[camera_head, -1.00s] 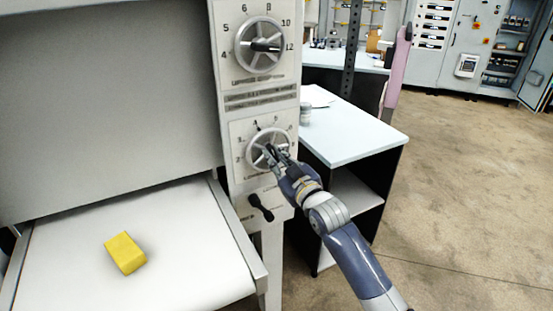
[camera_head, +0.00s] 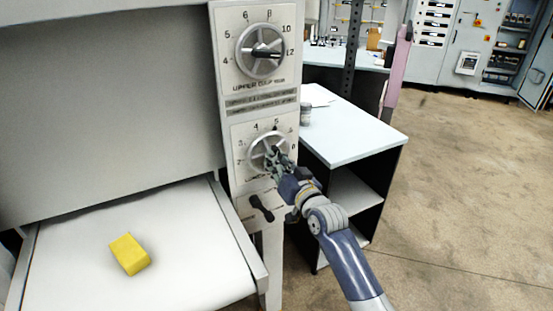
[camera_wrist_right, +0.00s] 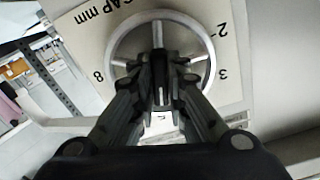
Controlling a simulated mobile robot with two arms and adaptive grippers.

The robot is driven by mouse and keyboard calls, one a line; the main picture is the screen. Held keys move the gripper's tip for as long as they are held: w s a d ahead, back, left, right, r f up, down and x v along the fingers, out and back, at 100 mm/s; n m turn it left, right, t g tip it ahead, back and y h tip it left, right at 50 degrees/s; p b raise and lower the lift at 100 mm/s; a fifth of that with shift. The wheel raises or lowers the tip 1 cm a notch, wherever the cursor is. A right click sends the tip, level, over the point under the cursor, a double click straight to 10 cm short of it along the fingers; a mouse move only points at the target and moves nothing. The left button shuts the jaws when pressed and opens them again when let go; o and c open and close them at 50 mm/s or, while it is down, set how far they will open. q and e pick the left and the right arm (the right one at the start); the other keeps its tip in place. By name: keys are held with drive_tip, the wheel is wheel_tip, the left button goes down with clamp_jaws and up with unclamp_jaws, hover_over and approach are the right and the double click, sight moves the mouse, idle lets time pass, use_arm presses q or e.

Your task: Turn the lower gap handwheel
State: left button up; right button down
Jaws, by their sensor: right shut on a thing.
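The lower gap handwheel (camera_head: 254,154) is a silver spoked wheel on a pale dial plate low on the machine's control panel. My right gripper (camera_head: 273,158) is in front of it and shut on the part at its middle. In the right wrist view the wheel's rim (camera_wrist_right: 206,45) encircles the fingertips (camera_wrist_right: 161,88), which are closed around a dark piece at the hub. The numbers 8, 2 and 3 show around the rim there. The fingers hide much of the hub. My left gripper is not in view.
The upper gap handwheel (camera_head: 245,62) with a black pointer sits above on the same panel. A black lever (camera_head: 261,208) is just below the lower wheel. A yellow block (camera_head: 130,255) lies on the white belt (camera_head: 190,245). A pale table (camera_head: 350,135) stands close on the right.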

drive_tip(key=shift+a+m+p, duration=0.1)
drive_tip(key=shift+m+p, duration=0.95)
drive_tip(key=shift+m, duration=3.15)
drive_tip(key=c, duration=1.6)
unclamp_jaws()
drive_tip(key=v, duration=1.2)
drive_tip(key=shift+f, duration=0.1)
